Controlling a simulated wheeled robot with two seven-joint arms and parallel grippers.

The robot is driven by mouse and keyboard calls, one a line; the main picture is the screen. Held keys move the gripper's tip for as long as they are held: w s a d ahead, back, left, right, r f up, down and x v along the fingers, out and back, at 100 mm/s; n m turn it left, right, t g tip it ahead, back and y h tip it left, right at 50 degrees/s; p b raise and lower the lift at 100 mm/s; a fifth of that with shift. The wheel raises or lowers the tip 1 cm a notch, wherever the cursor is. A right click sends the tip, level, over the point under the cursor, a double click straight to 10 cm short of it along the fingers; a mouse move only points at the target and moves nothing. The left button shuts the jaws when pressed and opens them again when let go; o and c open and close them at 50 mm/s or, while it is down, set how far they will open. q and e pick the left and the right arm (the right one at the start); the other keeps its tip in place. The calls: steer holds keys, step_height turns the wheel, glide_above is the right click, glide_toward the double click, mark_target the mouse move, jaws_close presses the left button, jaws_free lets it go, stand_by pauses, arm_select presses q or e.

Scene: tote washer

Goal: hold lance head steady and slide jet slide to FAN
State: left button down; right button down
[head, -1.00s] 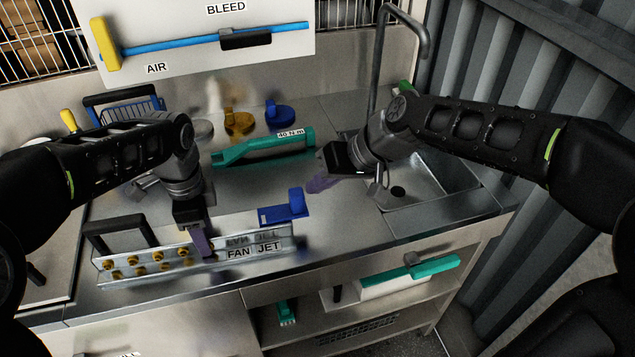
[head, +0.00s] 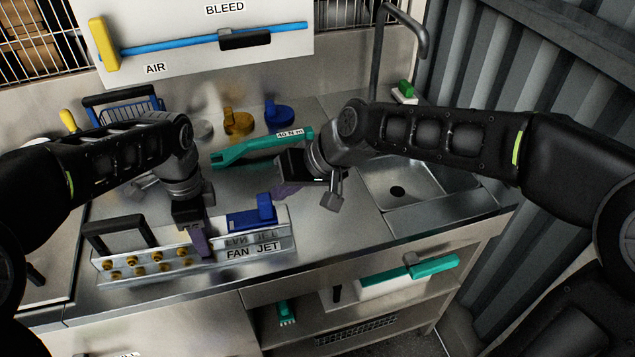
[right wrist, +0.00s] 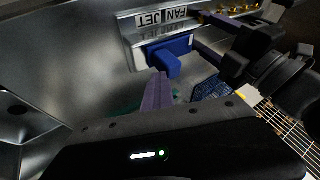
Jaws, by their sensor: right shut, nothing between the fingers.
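The lance head (head: 115,273) is a pale metal bar with brass nozzles and FAN and JET labels, lying along the counter front. The blue jet slide (head: 245,219) sits on its right end, behind the labels, its upright tab nearer JET. It also shows in the right wrist view (right wrist: 172,50). My left gripper (head: 201,243) has its purple fingers down at the lance head, left of FAN; their grip is not clear. My right gripper (head: 284,190) is shut and empty, just right of and behind the slide's tab. Its purple fingers (right wrist: 158,92) point toward the slide in the wrist view.
A teal torque wrench (head: 260,149) lies behind my right gripper. Yellow and blue round parts (head: 280,114) stand farther back. A sink (head: 412,190) is at the right. A black handle (head: 120,234) rises by the lance head's left end.

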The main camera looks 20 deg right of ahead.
arm_select(q)
steer(key=shift+s+d+f, duration=0.2)
arm_select(e)
steer(key=shift+s+a, duration=0.1)
steer(key=shift+a, duration=0.1)
arm_select(q)
steer(key=shift+a, duration=0.1)
arm_select(e)
steer(key=shift+d, duration=0.5)
arm_select(q)
steer(key=shift+a, duration=0.1)
arm_select(e)
steer(key=s+d+r, duration=0.4)
steer(key=d+r, duration=0.4)
arm_select(q)
steer(key=shift+w+r, duration=0.1)
steer(key=shift+r, duration=0.05)
arm_select(e)
steer(key=shift+r, duration=0.1)
arm_select(q)
steer(key=shift+c, duration=2.2)
jaws_free()
steer(key=shift+w+r, duration=0.1)
steer(key=shift+r, duration=0.1)
